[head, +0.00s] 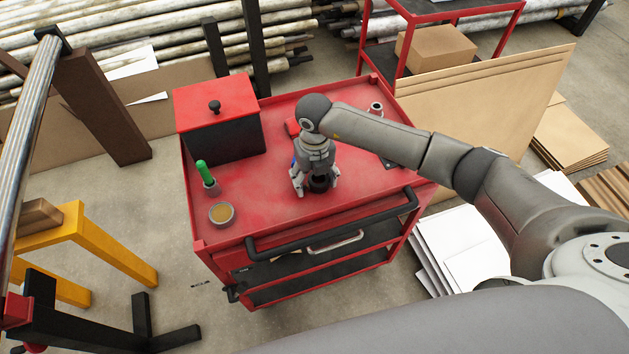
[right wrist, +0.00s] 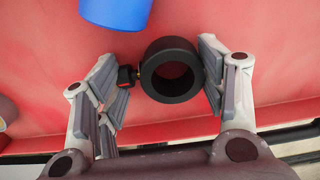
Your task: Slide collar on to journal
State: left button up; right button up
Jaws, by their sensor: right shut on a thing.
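The collar is a thick black ring with a small knob on its side; it shows in the right wrist view (right wrist: 150,66) and as a dark piece low between the fingers in the head view (head: 319,184). My right gripper (head: 315,190) points down over the red cart top. In the right wrist view its fingers (right wrist: 168,84) are shut on the collar, the left one by the knob. I cannot tell whether the collar touches the cart. A long shiny metal shaft (head: 36,125) rises at the far left of the head view; I cannot tell where its journal is. My left gripper is out of view.
The red cart (head: 265,211) also carries a red-lidded black box (head: 217,118), a green-handled tool in a cup (head: 204,173) and a round tin (head: 221,214). A blue object (right wrist: 115,10) lies near the collar. A yellow stand (head: 100,255) is at left, with floor between.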

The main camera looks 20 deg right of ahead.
jog(key=shift+r+p, duration=1.7)
jog(key=shift+r, duration=0.85)
jog(key=o, duration=0.4)
jog(key=c, duration=0.4)
